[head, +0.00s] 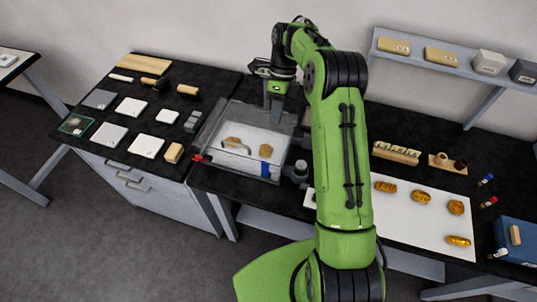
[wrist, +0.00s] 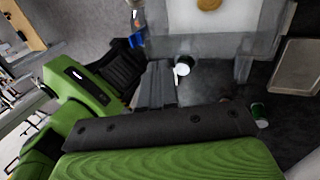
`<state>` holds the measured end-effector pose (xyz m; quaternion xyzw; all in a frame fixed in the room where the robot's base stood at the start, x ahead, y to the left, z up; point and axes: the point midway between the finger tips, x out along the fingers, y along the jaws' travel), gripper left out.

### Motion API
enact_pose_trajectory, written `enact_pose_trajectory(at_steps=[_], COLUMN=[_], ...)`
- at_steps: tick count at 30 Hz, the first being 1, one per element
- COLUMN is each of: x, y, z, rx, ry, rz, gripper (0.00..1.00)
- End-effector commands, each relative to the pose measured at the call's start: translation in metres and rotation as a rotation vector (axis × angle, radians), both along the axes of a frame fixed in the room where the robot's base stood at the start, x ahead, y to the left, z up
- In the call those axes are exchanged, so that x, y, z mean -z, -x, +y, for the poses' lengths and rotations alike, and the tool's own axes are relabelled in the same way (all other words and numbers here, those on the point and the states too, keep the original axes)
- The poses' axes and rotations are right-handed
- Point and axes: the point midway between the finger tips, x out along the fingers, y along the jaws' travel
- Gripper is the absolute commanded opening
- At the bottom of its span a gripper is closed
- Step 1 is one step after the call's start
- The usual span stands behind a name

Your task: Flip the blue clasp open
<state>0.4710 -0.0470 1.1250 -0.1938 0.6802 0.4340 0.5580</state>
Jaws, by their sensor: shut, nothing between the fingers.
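The blue clasp (head: 266,170) is on the front right of a clear-walled case (head: 222,133). The clasp also shows in the wrist view as a small blue piece (wrist: 137,41) near the upper middle. Whether its flap is up or down is too small to tell. My gripper (head: 275,112) points down over the back right part of the case, behind and above the clasp and apart from it. It is shut and empty.
A red clasp (head: 198,158) is at the case's front left. Inside the case lie a brown round piece (head: 265,150) and a curved handle-like piece (head: 237,143). A small white-topped jar (head: 300,168) stands just right of the case. A white board (head: 405,215) with amber pieces lies farther right.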

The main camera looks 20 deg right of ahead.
Motion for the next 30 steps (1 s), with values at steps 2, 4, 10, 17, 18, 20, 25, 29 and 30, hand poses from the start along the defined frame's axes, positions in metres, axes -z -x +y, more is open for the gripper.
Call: enact_pose_trajectory(at_steps=[2, 4, 10, 17, 18, 20, 25, 29, 30], x=[0.0, 0.0, 0.015, 0.061, 0.069, 0.081, 0.091, 0.092, 0.092], y=[0.0, 0.0, 0.005, 0.021, 0.023, 0.027, 0.046, 0.059, 0.061], z=[0.0, 0.0, 0.003, 0.015, 0.017, 0.02, 0.034, 0.043, 0.044], rx=[-0.001, -0.002, -0.004, -0.005, -0.004, -0.005, -0.006, -0.005, -0.005], ry=[0.0, 0.001, 0.002, 0.001, 0.001, 0.0, 0.001, 0.0, 0.001], rz=[-0.001, -0.002, 0.0, 0.003, 0.002, 0.002, -0.002, -0.002, -0.003], gripper=[0.0, 0.0, 0.0, 0.0, 0.0, 0.0, 0.0, 0.0, 0.0])
